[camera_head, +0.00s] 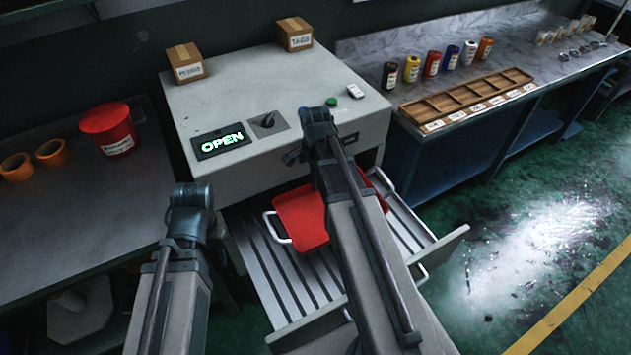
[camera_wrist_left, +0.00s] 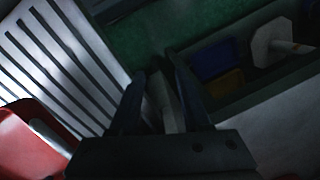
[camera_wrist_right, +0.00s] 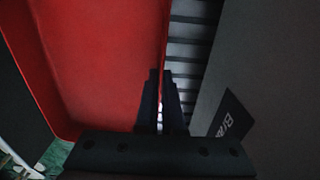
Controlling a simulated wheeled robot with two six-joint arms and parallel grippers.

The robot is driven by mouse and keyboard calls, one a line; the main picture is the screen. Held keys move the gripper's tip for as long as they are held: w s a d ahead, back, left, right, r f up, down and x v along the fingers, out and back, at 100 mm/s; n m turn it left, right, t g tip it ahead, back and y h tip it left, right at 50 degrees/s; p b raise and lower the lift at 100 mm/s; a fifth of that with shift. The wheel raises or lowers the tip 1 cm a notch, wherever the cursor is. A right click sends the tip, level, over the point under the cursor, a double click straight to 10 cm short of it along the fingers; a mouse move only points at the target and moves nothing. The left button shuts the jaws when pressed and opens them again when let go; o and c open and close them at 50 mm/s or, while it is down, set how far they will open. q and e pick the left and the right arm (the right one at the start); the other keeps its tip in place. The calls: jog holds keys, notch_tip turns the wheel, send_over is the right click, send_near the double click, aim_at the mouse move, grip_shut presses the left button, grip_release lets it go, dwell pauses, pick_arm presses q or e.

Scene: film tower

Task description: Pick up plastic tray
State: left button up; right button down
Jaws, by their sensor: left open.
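The red plastic tray (camera_head: 298,216) lies in the open drawer, with a white handle (camera_head: 275,228) at its left end. My right arm crosses in front and hides its middle. The tray also shows in the left wrist view (camera_wrist_left: 25,140), at lower left. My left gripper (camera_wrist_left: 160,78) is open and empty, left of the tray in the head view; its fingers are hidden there. In the right wrist view my right gripper (camera_wrist_right: 161,80) has its fingers close together at the edge of the tray (camera_wrist_right: 95,60). A thin bright strip shows between them; whether it is held is unclear.
The slatted drawer (camera_head: 285,278) sticks out from the grey cabinet (camera_head: 215,100), whose sign reads OPEN. A dark table with a red bucket (camera_head: 108,128) is at left. A bench with bottles and a wooden rack (camera_head: 465,100) is at right. Floor is clear at right.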

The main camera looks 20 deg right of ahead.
notch_tip(320, 180, up, 7)
jog(key=p, duration=0.5)
jog(key=shift+r+p, duration=0.15)
jog(key=shift+p, duration=0.25)
jog(key=shift+a, duration=0.1)
